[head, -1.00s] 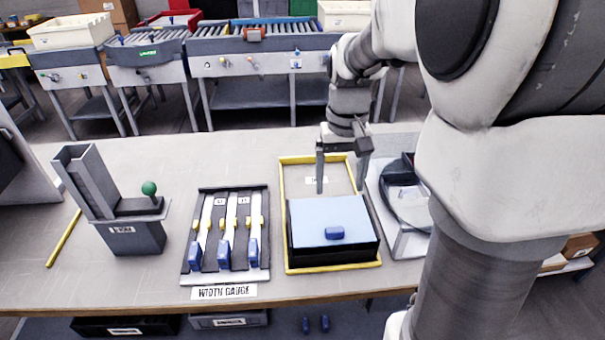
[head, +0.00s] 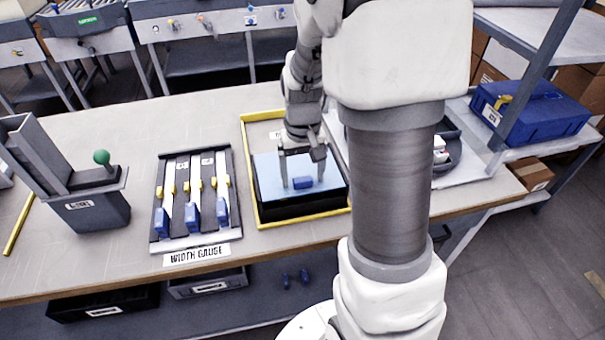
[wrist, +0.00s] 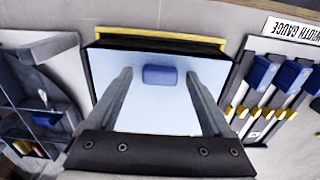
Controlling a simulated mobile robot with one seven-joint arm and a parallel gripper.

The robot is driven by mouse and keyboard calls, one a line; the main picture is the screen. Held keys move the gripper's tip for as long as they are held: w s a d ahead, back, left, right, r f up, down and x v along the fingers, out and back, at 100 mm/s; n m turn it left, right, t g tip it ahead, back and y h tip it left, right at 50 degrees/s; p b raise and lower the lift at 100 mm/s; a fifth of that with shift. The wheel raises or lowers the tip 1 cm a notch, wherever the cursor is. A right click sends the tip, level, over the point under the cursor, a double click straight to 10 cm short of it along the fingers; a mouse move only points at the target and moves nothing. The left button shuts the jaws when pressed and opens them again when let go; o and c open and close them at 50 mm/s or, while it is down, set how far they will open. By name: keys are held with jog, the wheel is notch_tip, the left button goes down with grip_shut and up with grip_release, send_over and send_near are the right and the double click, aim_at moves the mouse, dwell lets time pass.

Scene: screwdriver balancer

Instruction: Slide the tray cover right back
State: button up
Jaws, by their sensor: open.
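The tray cover (head: 268,175) is a light blue panel on top of a black tray (head: 282,211), with a small blue knob (head: 303,182) near its front. The tray sits at the near end of a yellow-edged frame (head: 247,145). My gripper (head: 302,178) is open over the cover, with one finger on either side of the knob. The wrist view also shows the cover (wrist: 150,115) and the knob (wrist: 160,75) between the spread fingers. A gap shows on both sides of the knob. I cannot tell how high the fingertips are above the cover.
A width gauge (head: 172,205) with blue-ended sliders stands left of the tray. Further left is a grey fixture (head: 95,215) with a green ball knob. A round dark container (head: 450,150) is to the right, partly behind my arm. The bench is clear behind the gauge.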

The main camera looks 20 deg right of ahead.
jog(key=shift+c, duration=0.3)
grip_shut()
jog(key=w+d+p, duration=0.2)
jog(key=w, duration=1.1)
jog(key=shift+d+p, duration=0.3)
jog(key=shift+p, duration=0.1)
jog(key=shift+o, duration=0.3)
grip_release()
jog(key=shift+s, duration=0.1)
